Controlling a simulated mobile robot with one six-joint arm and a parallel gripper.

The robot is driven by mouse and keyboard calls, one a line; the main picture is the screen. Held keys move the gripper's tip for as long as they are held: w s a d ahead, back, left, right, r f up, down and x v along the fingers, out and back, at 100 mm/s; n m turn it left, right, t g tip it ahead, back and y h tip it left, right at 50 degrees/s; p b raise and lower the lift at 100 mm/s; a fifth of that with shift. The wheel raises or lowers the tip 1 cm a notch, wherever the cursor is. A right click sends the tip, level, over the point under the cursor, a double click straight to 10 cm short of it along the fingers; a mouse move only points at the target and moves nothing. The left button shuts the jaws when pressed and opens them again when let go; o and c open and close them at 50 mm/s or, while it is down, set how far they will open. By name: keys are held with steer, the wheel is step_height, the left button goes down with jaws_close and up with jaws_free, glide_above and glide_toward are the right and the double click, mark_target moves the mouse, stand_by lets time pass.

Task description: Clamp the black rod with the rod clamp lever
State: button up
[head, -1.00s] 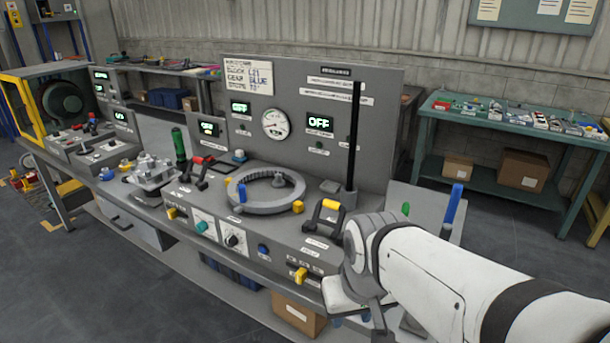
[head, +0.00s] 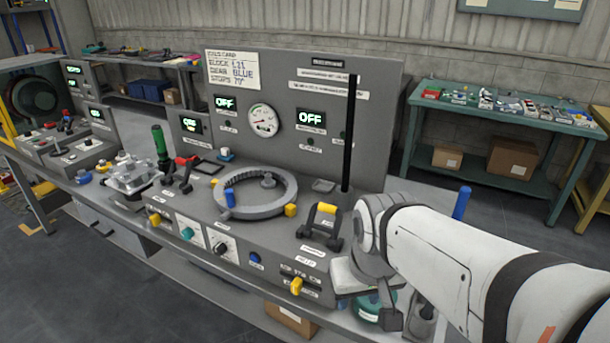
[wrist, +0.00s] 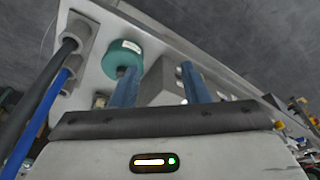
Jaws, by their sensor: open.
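The black rod (head: 349,135) stands upright at the right end of the bench console in the head view. A black lever with a yellow handle (head: 326,208) stands in front of its foot; the label is too small to read, so I cannot confirm it is the rod clamp lever. My gripper (wrist: 162,85) is open and empty in the wrist view, its two blue-grey fingers apart. It is over the right end of the bench, near a green round part (wrist: 121,57); my arm mostly hides it in the head view. A dark rod (wrist: 40,95) shows in the wrist view; I cannot tell if it is the same one.
A blue rod (head: 461,203) rises behind my arm. A grey ring (head: 255,208) with a blue handle, and a red-handled lever (head: 185,165), are left on the console. A back panel (head: 300,80) stands behind. A green table (head: 500,115) is at back right.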

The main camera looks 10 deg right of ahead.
steer(key=w+r+n+g+p, duration=0.1)
steer(key=w+r+n+p, duration=0.1)
steer(key=w, duration=0.6)
steer(key=w+d+r+n+p, duration=0.1)
steer(key=w+r+n+p, duration=0.1)
steer(key=w, duration=0.7)
steer(key=w+r+n+g+p, duration=0.1)
steer(key=w+r+n+p, duration=0.1)
steer(key=w+n, duration=0.3)
steer(key=shift+w+d+r+n+g, duration=0.15)
steer(key=shift+w+r, duration=0.25)
steer(key=shift+w, duration=0.6)
steer(key=shift+w+r+n+g, duration=0.15)
steer(key=shift+w+r+n, duration=0.15)
steer(key=shift+w, duration=0.65)
steer(key=shift+w+f+p, duration=0.2)
steer(key=shift+w+p, duration=0.15)
steer(key=shift+w, duration=0.2)
steer(key=shift+n, duration=0.25)
step_height(320, 180, down, 8)
steer(key=shift+r+p, duration=0.2)
steer(key=shift+p, duration=0.15)
steer(key=shift+c, duration=0.4)
jaws_close()
